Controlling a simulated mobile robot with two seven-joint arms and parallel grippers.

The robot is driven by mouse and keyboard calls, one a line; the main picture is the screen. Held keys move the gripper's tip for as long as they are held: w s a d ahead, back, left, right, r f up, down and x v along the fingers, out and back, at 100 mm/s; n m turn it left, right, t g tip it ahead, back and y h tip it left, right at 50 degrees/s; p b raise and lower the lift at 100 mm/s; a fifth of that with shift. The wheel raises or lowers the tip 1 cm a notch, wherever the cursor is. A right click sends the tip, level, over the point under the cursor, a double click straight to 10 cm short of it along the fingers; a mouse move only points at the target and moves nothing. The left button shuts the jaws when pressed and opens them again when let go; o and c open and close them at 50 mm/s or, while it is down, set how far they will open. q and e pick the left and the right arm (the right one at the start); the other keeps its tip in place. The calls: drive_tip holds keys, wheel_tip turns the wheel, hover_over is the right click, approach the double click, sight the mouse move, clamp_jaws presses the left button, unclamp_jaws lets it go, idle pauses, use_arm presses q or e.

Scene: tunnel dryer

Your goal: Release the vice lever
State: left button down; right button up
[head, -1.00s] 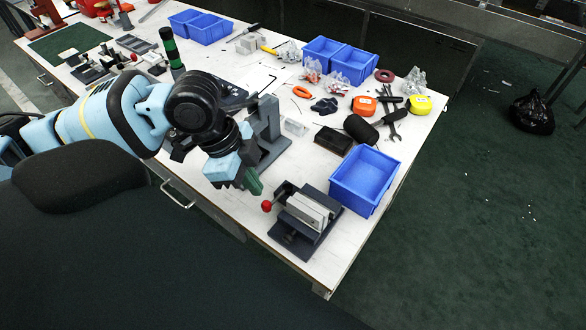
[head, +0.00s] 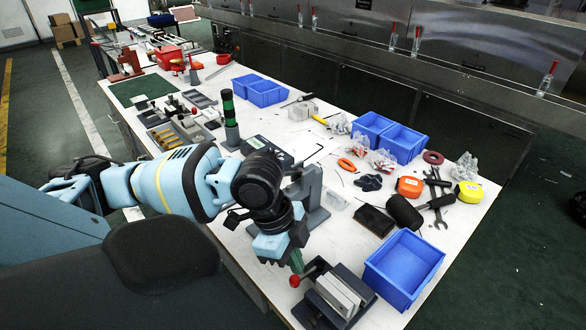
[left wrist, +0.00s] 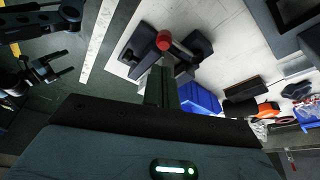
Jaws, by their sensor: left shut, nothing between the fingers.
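The vice (head: 338,294) stands near the front edge of the bench, with a dark base and pale jaws. Its lever ends in a red knob (head: 295,281) on the vice's left side. My left gripper (head: 297,264) is shut and empty, its green fingers just above the knob in the head view. In the left wrist view the red knob (left wrist: 164,40) shows just beyond the fingertips (left wrist: 160,72). I cannot tell whether they touch it. My right gripper (left wrist: 66,62) shows at the left of the left wrist view, open and empty, away from the bench.
A blue bin (head: 404,266) stands right beside the vice. A grey upright fixture (head: 312,195) stands close behind my left gripper. Floor is clear beyond the bench's right edge.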

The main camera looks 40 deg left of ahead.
sight(309, 291)
use_arm(q)
drive_tip(key=x, duration=0.4)
drive_tip(key=shift+f, duration=0.15)
drive_tip(key=shift+b+x, duration=0.35)
drive_tip(key=shift+x, duration=0.4)
use_arm(e)
drive_tip(key=shift+w+f, duration=0.2)
drive_tip(key=shift+f, duration=0.15)
use_arm(q)
drive_tip(key=shift+a+p, duration=0.2)
drive_tip(key=shift+p, duration=0.3)
use_arm(e)
drive_tip(key=shift+w+r, duration=0.2)
drive_tip(key=shift+r, duration=0.4)
